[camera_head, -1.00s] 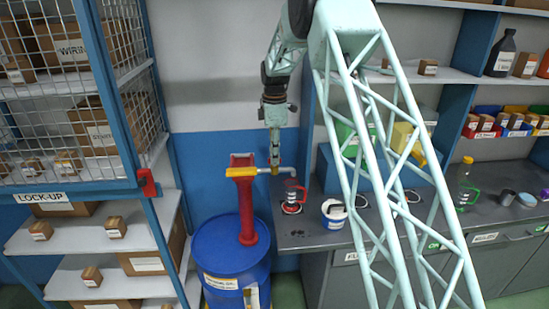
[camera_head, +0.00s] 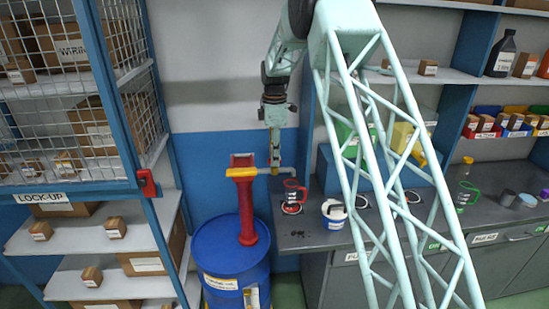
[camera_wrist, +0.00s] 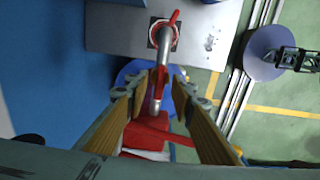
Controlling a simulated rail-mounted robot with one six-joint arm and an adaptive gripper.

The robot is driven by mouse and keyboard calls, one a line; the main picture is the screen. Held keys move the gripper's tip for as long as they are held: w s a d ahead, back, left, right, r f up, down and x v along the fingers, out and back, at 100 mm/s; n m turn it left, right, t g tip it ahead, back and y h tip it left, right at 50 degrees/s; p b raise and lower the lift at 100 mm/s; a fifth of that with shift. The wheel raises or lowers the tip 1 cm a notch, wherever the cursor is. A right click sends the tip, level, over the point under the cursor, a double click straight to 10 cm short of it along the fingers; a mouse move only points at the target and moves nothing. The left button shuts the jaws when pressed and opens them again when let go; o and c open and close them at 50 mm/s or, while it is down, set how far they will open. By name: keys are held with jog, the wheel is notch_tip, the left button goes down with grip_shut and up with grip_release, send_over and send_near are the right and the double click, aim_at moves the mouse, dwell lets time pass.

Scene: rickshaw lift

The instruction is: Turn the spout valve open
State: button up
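The red pump (camera_head: 245,208) stands upright on the blue drum (camera_head: 232,250), with a yellow part at its top. A grey spout pipe (camera_head: 288,170) runs right from it and bends down above the red-marked jug (camera_head: 293,197) on the counter. My gripper (camera_head: 275,170) points down over the pipe near the pump. In the wrist view my gripper (camera_wrist: 158,88) is open, its tan-padded fingers on either side of the pipe (camera_wrist: 167,50). A red piece (camera_wrist: 159,84), seemingly the valve lever, lies between the fingers with gaps beside it. Contact cannot be told. In the head view the fingers hide the valve.
A grey counter (camera_head: 310,240) carries a white bucket (camera_head: 333,213) right of the jug, and a clear bottle (camera_head: 466,185) farther right. A caged shelf (camera_head: 150,110) with boxes stands close on the left. A blue wall (camera_head: 195,150) is behind the drum.

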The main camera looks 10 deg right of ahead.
notch_tip(320, 180, up, 12)
dwell(0.8)
jog(key=shift+s, duration=0.1)
dwell(0.3)
jog(key=s+r+m+t+b, duration=0.1)
jog(key=s+r+m+b, duration=0.25)
jog(key=s, duration=0.75)
jog(key=s+r+m+b, duration=0.2)
jog(key=s+r, duration=0.3)
jog(key=s, duration=0.6)
jog(key=s+r+m+t+b, duration=0.1)
jog(key=s+r+m+b, duration=0.2)
jog(key=s, duration=0.8)
jog(key=s+f+m+t+b, duration=0.1)
jog(key=s+f+m+b, duration=0.2)
jog(key=s, duration=1.4)
jog(key=s+f+m+t+b, duration=0.1)
jog(key=s+f+m+b, duration=0.2)
jog(key=s+f, duration=0.6)
jog(key=s+m, duration=0.2)
jog(key=s, duration=0.5)
jog(key=shift+s, duration=0.4)
